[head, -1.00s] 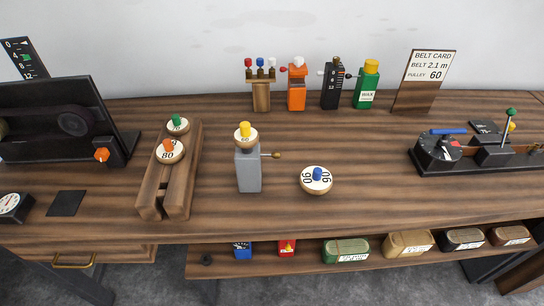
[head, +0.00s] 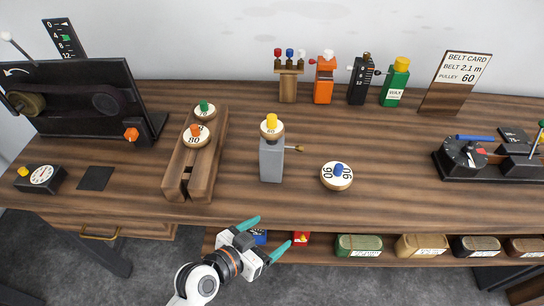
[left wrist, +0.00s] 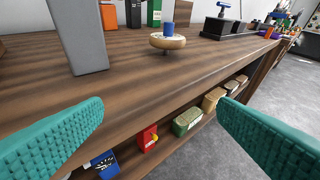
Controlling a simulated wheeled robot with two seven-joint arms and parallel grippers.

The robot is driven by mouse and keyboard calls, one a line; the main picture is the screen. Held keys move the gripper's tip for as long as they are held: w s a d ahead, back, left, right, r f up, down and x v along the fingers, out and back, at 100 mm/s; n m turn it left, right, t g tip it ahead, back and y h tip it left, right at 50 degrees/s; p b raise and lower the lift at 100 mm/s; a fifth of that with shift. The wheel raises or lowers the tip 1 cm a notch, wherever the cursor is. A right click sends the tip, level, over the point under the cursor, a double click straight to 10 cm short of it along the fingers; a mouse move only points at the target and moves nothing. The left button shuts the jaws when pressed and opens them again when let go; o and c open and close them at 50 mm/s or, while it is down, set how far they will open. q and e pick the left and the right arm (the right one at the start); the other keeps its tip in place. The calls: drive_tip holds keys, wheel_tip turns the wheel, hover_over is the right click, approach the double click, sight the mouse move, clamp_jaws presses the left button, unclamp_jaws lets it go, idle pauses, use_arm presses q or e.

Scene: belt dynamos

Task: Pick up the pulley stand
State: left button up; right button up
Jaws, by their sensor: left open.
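A wooden slotted rack (head: 173,180) stands left of centre on the table and holds an orange-knobbed pulley marked 80 (head: 196,137) and a green-knobbed pulley (head: 205,112). A grey upright block (head: 271,162) right of it carries a yellow-knobbed pulley marked 60 (head: 272,128) and has a side handle. I cannot tell which of the two is called the pulley stand. A blue-knobbed pulley marked 90 (head: 337,177) lies to the right. My left gripper (head: 275,230) is open and empty before the front edge, below the grey block. The left wrist view shows the grey block (left wrist: 80,40) beyond its teal fingers (left wrist: 160,118).
A black belt machine (head: 85,90) stands at the left. Several small tools and a belt card (head: 457,80) stand at the back. A black lever device (head: 465,160) is at the right. A lower shelf below the front edge holds several tins (head: 358,246).

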use_arm(q)
drive_tip(key=w+d+r+n+t, duration=0.1)
drive_tip(key=w+d+r+t, duration=0.2)
drive_tip(key=w+r+t, duration=0.25)
drive_tip(key=n+t+y, duration=0.3)
drive_tip(key=n+y, duration=0.2)
drive_tip(key=y, duration=0.2)
approach(272, 166)
drive_tip(key=shift+w+d+r+g, duration=0.25)
drive_tip(key=shift+w+d+r, duration=0.1)
drive_tip(key=shift+w+r, duration=0.3)
drive_tip(key=shift+w+a+f+n+y, duration=0.1)
drive_tip(key=shift+n+y, duration=0.3)
drive_tip(key=w, duration=0.6)
drive_tip(key=shift+w+f, duration=0.1)
drive_tip(key=w, duration=0.3)
drive_tip(key=w+b, duration=0.1)
drive_tip(key=w, duration=0.1)
drive_tip(key=shift+w+f, duration=0.3)
drive_tip(key=shift+s+r, duration=0.1)
drive_tip(key=shift+s, duration=0.05)
